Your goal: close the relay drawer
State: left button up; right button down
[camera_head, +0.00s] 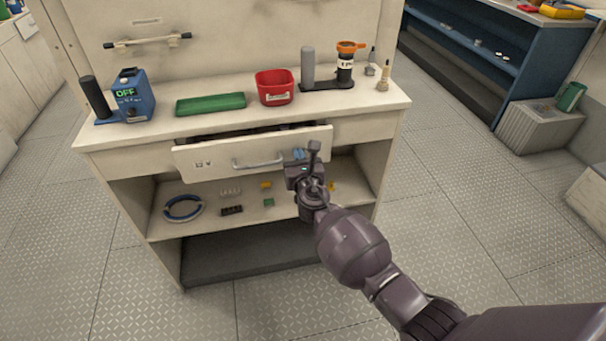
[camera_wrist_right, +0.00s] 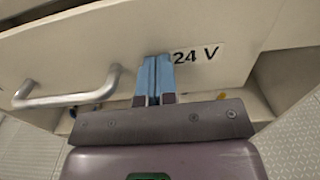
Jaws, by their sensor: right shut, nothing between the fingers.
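The relay drawer (camera_head: 215,158) is a cream front with a grey bar handle (camera_head: 258,163) under the worktop. It stands out from the cabinet, and a dark gap shows above its front. My right gripper (camera_head: 300,154) is shut and empty, in front of the right part of the drawer front. In the right wrist view its blue fingertips (camera_wrist_right: 154,78) are together at the drawer front (camera_wrist_right: 120,40), right of the handle (camera_wrist_right: 70,98) and beside a "24 V" label (camera_wrist_right: 196,54). I cannot tell whether they touch the front. My left gripper is not in view.
The worktop (camera_head: 215,125) holds a blue device (camera_head: 133,97) reading OFF, a green block (camera_head: 210,104), a red bin (camera_head: 274,87) and a black-and-orange tool (camera_head: 346,62). A shelf below holds a cable coil (camera_head: 183,208) and small parts.

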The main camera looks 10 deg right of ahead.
aim_at(295, 144)
jog(key=w+b, duration=0.1)
jog(key=w, duration=0.3)
jog(key=shift+w+f, duration=0.1)
jog(key=shift+f, duration=0.1)
jog(key=shift+w+r, duration=0.15)
jog(key=shift+r, duration=0.3)
